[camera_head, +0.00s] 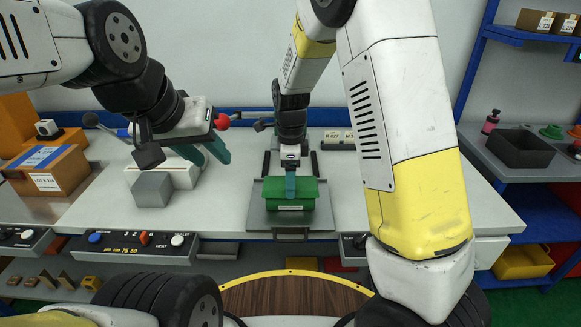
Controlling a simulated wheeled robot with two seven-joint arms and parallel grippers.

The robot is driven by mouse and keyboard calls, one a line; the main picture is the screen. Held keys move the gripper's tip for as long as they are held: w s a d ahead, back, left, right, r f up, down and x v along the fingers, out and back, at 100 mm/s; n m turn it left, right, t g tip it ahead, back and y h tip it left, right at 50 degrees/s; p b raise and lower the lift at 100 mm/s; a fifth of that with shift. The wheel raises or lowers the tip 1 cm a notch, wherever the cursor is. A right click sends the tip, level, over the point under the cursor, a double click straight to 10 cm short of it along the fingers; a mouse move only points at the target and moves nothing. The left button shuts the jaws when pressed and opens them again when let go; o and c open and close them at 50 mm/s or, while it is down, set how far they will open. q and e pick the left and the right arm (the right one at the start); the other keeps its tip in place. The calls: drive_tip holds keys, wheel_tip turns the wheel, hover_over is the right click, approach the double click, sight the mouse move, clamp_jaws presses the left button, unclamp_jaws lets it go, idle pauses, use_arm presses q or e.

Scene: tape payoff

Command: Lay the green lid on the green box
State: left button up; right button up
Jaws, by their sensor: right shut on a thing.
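The green box (308,205) stands on a grey plate (276,223) in the middle of the table. The green lid (272,188) is directly over the box's top, roughly level and lined up with it; I cannot tell whether it fully rests there. My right gripper (291,192) points straight down and is shut on the lid at its middle; its fingers hide the grip itself. My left gripper (206,156) is at the left, above the table, with its two teal fingers apart and nothing seen between them.
A cardboard box (48,169) is at far left. A dark bin (519,148) sits on the right shelf. Table right of the box is bare.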

drive_tip(key=shift+f, duration=0.95)
idle(0.9)
drive_tip(key=o, duration=1.4)
drive_tip(key=shift+r, duration=0.1)
wheel_tip(320, 180, up, 8)
drive_tip(key=shift+d+f, duration=0.1)
drive_tip(key=shift+f, duration=0.05)
drive_tip(key=s+d+r+n+t, duration=0.2)
drive_tip(key=s+d+r+n, duration=0.2)
drive_tip(key=s+r+n, duration=0.1)
drive_tip(key=s+d+r+n+t+y, duration=0.1)
drive_tip(key=s+d+r+n+t, duration=0.1)
drive_tip(key=s+d+r+n, duration=0.3)
drive_tip(key=s+d+r+n+t+y, duration=0.1)
drive_tip(key=s+d+r+n, duration=0.3)
drive_tip(key=s+n, duration=0.4)
drive_tip(key=shift+s+d+r+n+t, duration=0.35)
drive_tip(key=shift+s+d+t, duration=0.2)
drive_tip(key=shift+s, duration=0.25)
